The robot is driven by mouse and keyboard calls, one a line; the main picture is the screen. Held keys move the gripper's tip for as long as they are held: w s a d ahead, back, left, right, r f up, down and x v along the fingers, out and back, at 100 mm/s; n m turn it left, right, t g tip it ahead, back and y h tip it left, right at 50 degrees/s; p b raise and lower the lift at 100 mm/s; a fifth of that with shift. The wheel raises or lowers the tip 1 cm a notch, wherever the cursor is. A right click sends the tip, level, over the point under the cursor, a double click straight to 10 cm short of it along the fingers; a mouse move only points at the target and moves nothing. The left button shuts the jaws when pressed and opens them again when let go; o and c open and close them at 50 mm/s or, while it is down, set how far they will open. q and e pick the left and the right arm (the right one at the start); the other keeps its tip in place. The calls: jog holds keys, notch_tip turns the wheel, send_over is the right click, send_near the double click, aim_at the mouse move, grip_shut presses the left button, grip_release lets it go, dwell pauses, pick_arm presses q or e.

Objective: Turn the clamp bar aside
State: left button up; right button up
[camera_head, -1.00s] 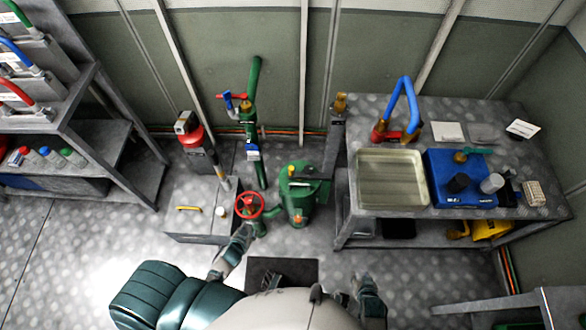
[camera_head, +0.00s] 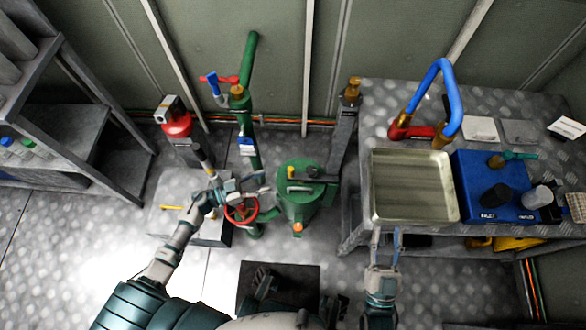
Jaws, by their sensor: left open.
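The green filter housing (camera_head: 297,207) stands on the floor in the middle, with a dark clamp bar (camera_head: 312,174) lying across its top. A small yellow part shows at the bar's left end. My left gripper (camera_head: 259,184) is open and empty. In the picture it is just left of the housing's top, above the red handwheel (camera_head: 241,210), and apart from the bar. My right gripper (camera_head: 386,238) has its fingers apart and is empty, by the front edge of the workbench, right of the housing.
A green pipe with red and blue handles (camera_head: 237,92) rises behind the handwheel. A metal tray (camera_head: 413,217), a blue hose (camera_head: 446,85) and a blue box (camera_head: 488,207) are on the workbench. The floor in front is mostly clear.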

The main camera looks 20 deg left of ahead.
aim_at(291, 171)
pick_arm(q)
jog(key=x, duration=0.3)
jog(key=b+x, duration=0.1)
jog(key=x, duration=0.1)
jog(key=shift+w+f, duration=0.3)
jog(key=shift+w, duration=0.2)
jog(key=x, duration=0.2)
jog(key=b+x, duration=0.1)
jog(key=x, duration=0.1)
jog(key=shift+d+r, duration=0.1)
jog(key=shift+d, duration=0.3)
jog(key=shift+w+d+r, duration=0.1)
jog(key=shift+w+d, duration=0.1)
jog(key=shift+d, duration=0.25)
jog(key=shift+a, duration=0.5)
jog(key=c, duration=0.8)
jog(key=shift+d, duration=0.25)
grip_shut()
pick_arm(e)
jog(key=s+r+t, duration=0.1)
jog(key=t, duration=0.1)
jog(key=s+r+t, duration=0.2)
jog(key=shift+s+r+m+y, duration=0.1)
jog(key=shift+r+m+y, duration=0.2)
jog(key=shift+m, duration=0.1)
